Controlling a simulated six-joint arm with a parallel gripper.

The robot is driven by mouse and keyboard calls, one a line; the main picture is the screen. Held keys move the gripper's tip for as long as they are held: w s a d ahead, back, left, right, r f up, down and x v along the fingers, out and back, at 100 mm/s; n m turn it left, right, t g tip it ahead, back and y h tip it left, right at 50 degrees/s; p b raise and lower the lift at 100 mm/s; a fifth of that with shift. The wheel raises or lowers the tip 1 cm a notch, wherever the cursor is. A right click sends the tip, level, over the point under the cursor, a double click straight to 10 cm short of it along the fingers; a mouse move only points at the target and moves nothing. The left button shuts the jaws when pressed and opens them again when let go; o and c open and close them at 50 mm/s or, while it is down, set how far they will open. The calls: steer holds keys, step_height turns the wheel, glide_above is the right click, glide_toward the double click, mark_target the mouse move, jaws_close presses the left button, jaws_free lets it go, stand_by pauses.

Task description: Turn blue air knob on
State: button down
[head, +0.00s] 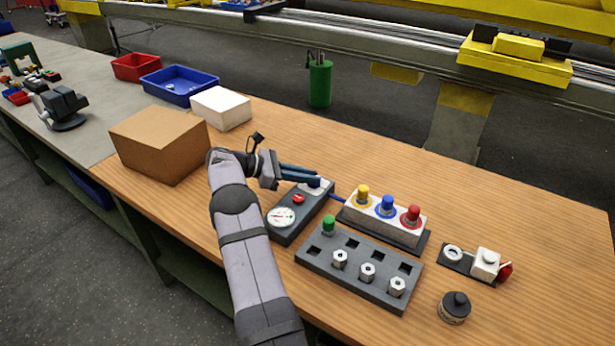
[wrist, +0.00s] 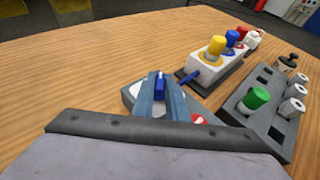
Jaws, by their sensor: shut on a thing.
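The blue air knob (wrist: 160,84) shows as a small upright blue piece between my fingertips in the wrist view. It is on a dark grey control box (head: 287,232) with a round white gauge (head: 281,217) and a red button (head: 298,198). My gripper (head: 314,180) reaches in from the left over the far end of this box, its blue-grey fingers shut on the knob. In the head view the fingers partly cover the knob and its white plate. The fingers also show in the wrist view, hiding much of the box.
Right of the box is a white block (head: 390,222) with yellow, blue and red knobs. In front is a grey rack (head: 352,275) with a green knob and hex fittings. A cardboard box (head: 158,145) stands left of my arm.

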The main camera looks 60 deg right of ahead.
steer(key=shift+r, duration=0.1)
steer(key=c, duration=1.8)
jaws_free()
steer(key=shift+s, duration=0.1)
steer(key=shift+o, duration=0.2)
steer(key=shift+w+a+r, duration=0.15)
steer(key=shift+w+a, duration=0.3)
steer(key=shift+w, duration=0.1)
steer(key=shift+b+v, duration=0.7)
steer(key=shift+v, duration=2.3)
steer(key=shift+s+r, duration=0.1)
steer(key=shift+s, duration=0.05)
